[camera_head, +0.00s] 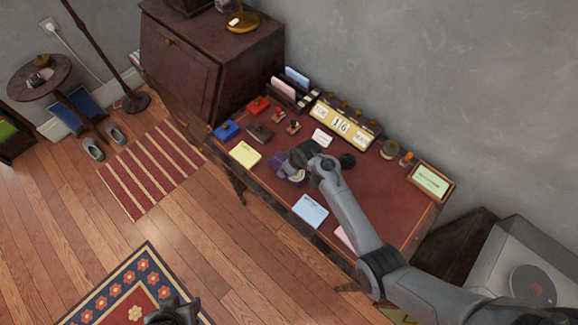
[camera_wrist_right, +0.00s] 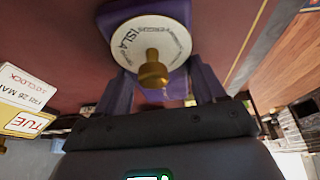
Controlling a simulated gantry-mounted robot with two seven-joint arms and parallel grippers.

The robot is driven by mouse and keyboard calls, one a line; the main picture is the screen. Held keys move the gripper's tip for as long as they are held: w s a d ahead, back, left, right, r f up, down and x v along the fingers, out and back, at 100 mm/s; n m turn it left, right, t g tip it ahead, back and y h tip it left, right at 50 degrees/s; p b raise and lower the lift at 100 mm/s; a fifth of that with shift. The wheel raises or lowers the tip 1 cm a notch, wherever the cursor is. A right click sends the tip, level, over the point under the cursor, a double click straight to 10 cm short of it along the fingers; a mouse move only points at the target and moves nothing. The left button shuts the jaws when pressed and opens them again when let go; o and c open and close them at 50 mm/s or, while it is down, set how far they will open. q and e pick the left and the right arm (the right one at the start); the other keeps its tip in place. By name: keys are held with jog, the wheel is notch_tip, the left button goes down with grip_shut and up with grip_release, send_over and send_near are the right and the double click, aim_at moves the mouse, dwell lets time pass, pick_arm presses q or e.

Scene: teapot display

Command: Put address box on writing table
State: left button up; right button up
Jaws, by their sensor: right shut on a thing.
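The address box (camera_wrist_right: 135,35) is purple, with a round white lettered dial and a brass knob. It sits between the fingers of my right gripper (camera_wrist_right: 160,80), which is shut on it. In the head view the box (camera_head: 278,166) is over the front middle of the writing table (camera_head: 365,195), mostly hidden by my right gripper (camera_head: 298,163). I cannot tell whether its underside touches the red top. My left gripper (camera_head: 175,312) shows only in part at the bottom edge, over the patterned rug, and its fingers are unclear.
A yellow calendar (camera_head: 342,126) and letter rack stand along the back. A framed green card (camera_head: 430,181) stands at the right. Bare red top lies right of my gripper.

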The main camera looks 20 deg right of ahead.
jog(key=o, duration=0.7)
jog(key=shift+f, duration=0.15)
jog(key=o, duration=0.4)
jog(key=p+v, duration=0.3)
jog(key=v, duration=0.8)
jog(key=shift+w+a, duration=0.1)
jog(key=shift+a, duration=0.05)
jog(key=s+r+m, duration=0.1)
jog(key=s+r, duration=0.1)
jog(key=s, duration=0.7)
jog(key=s+d+r+m+h, duration=0.1)
jog(key=s+r, duration=0.1)
jog(key=s, duration=0.8)
jog(key=s+d+r+m, duration=0.1)
jog(key=s+r, duration=0.2)
jog(key=s, duration=0.6)
jog(key=shift+s+g+h, duration=0.3)
jog(key=shift+s+h, duration=0.1)
